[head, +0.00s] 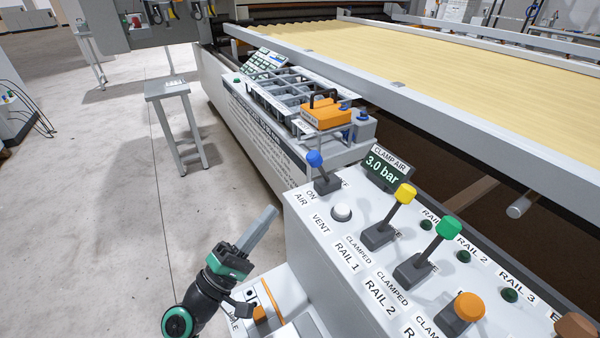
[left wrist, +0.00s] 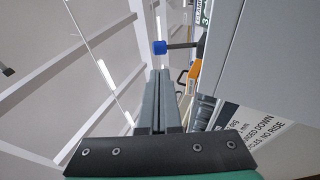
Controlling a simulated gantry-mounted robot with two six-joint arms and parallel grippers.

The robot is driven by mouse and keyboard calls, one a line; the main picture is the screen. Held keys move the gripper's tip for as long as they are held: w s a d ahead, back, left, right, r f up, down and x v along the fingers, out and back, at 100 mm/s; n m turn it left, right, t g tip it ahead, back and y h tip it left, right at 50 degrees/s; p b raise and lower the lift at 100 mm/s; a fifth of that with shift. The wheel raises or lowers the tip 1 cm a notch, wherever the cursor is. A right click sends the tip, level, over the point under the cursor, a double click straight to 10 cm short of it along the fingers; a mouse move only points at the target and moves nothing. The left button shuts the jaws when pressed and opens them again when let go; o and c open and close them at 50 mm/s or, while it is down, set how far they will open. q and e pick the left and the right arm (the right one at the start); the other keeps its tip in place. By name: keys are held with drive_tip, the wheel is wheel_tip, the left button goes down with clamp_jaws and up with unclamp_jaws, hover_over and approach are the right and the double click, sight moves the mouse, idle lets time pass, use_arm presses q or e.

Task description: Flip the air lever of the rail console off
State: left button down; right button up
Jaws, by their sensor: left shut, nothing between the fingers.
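The air lever (head: 315,159) has a blue knob on a dark shaft, at the left end of the rail console (head: 301,232). It leans toward the picture's left, with the ON and AIR labels beside its base. Its blue knob also shows in the left wrist view (left wrist: 159,47), beyond the fingertips. My left gripper (head: 271,212) is shut and empty, with its fingers pointing up and right. It is left of and below the knob in the head view, apart from it. My right gripper is out of view.
The clamp air display (head: 383,167) reads 3.0 bar. A white vent button (head: 341,212), a yellow-knobbed lever (head: 404,194), a green-knobbed lever (head: 447,228) and an orange-knobbed lever (head: 468,307) stand nearby. An orange tool (head: 326,115) lies behind. Floor at the left is mostly clear.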

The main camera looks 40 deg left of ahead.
sight(320, 167)
use_arm(q)
drive_tip(key=p+x, duration=0.1)
drive_tip(key=x, duration=1)
drive_tip(key=shift+p, duration=0.3)
